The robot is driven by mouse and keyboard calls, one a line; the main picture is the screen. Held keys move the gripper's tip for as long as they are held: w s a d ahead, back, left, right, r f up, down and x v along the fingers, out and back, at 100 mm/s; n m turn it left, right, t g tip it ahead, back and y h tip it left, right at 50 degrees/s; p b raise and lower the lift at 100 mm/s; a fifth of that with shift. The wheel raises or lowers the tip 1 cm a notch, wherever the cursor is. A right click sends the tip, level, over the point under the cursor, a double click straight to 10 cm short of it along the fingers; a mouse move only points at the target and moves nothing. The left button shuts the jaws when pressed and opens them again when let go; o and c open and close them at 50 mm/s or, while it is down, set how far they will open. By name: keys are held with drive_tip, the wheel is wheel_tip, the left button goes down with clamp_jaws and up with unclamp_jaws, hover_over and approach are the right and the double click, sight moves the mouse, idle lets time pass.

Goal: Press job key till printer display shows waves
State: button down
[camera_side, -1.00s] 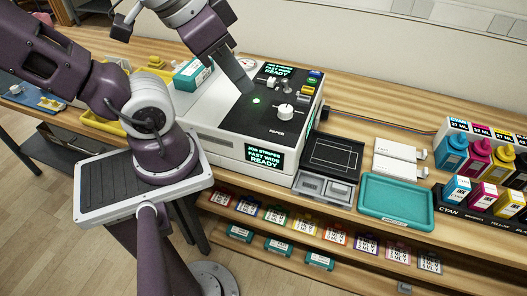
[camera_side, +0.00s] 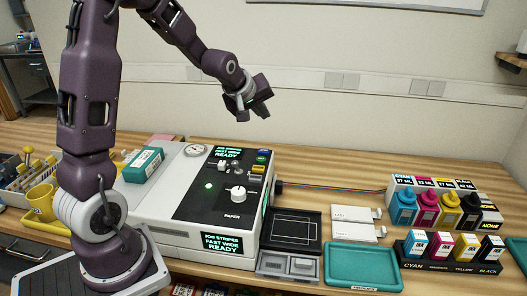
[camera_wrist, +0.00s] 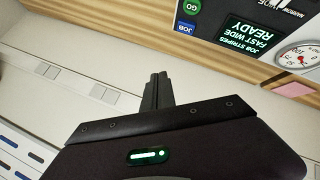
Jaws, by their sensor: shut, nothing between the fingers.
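The printer (camera_side: 185,200) is a white box with a black top panel. Its top display (camera_side: 229,152) and front display (camera_side: 222,243) read "JOB STRIPES, FAST WIDE, READY". The blue job key (camera_side: 261,159) is at the panel's back right, beside the green GO key. In the wrist view the job key (camera_wrist: 185,27) and display (camera_wrist: 250,40) show at the upper right. My gripper (camera_side: 262,108) is raised above and behind the printer, apart from the keys. In the wrist view its fingers (camera_wrist: 158,82) are together and empty, with wall and counter beyond.
A white knob (camera_side: 238,192), small levers and a lit green lamp (camera_side: 209,186) are on the panel. A teal box (camera_side: 143,165) lies on the printer's left. Trays, cartridges and ink bottles (camera_side: 425,208) stand to the right. The wall (camera_side: 330,110) is behind.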

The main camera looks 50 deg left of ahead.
sight(262, 152)
drive_tip(key=shift+w+a+f+n, duration=0.3)
drive_tip(key=shift+w+a+f, duration=0.15)
drive_tip(key=shift+a, duration=0.25)
drive_tip(key=shift+f, duration=0.15)
drive_tip(key=shift+s+f, duration=0.1)
drive_tip(key=shift+f, duration=4.2)
drive_tip(key=shift+f, duration=0.1)
drive_tip(key=shift+f, duration=0.3)
drive_tip(key=shift+f, duration=0.45)
drive_tip(key=shift+r, duration=0.9)
